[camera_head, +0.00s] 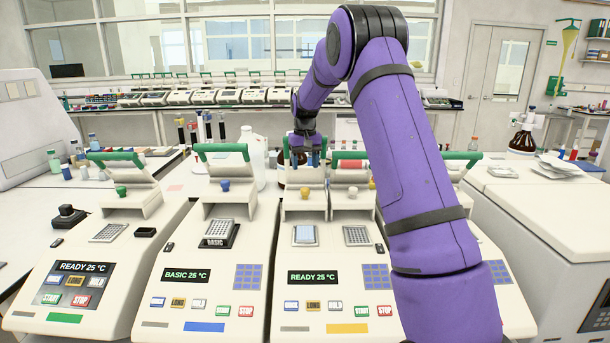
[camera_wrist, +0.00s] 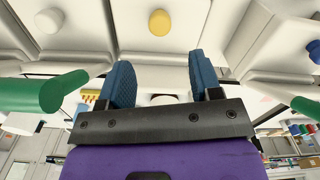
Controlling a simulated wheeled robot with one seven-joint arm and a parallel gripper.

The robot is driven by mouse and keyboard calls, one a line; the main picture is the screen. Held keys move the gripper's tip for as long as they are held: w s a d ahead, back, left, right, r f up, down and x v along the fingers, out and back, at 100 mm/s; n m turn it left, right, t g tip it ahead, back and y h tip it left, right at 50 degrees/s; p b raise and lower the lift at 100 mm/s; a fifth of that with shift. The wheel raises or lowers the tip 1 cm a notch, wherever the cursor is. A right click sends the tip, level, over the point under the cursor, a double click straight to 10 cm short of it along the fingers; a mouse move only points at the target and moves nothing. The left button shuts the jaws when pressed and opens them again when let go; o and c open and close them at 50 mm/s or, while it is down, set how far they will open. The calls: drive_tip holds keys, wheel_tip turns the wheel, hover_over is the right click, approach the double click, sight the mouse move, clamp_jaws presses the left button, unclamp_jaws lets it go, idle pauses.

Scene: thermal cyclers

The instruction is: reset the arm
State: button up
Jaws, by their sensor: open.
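My purple arm reaches forward over the bench. My gripper (camera_head: 307,158) hangs above the rear of a middle thermal cycler (camera_head: 312,272), near its raised lid. In the wrist view my gripper (camera_wrist: 155,82) has its two blue fingers spread apart, with nothing between them. A yellow knob (camera_wrist: 160,22) on a light lid lies beyond the fingertips. A green handle bar (camera_wrist: 52,92) is at the left of that view. My arm hides most of the cycler on the right.
A cycler reading BASIC 25 °C (camera_head: 203,268) and one reading READY 25 °C (camera_head: 85,270) stand to the left, lids raised. More instruments line the back bench.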

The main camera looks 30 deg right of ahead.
drive_tip(key=shift+r, duration=0.4)
drive_tip(key=s+a+r+n+t, duration=0.1)
drive_tip(key=s+a+r, duration=0.6)
drive_tip(key=s, duration=0.2)
drive_tip(key=s+a+r+n+t, duration=0.1)
drive_tip(key=s+a+r, duration=0.5)
drive_tip(key=s+r, duration=0.25)
drive_tip(key=s+a+f+n+t, duration=0.1)
drive_tip(key=s+a, duration=0.3)
drive_tip(key=s, duration=0.9)
drive_tip(key=s+a+f+t, duration=0.2)
drive_tip(key=s+a, duration=0.3)
drive_tip(key=s, duration=0.8)
drive_tip(key=shift+s+f+n, duration=0.3)
drive_tip(key=shift+f+n, duration=0.1)
drive_tip(key=shift+f, duration=0.15)
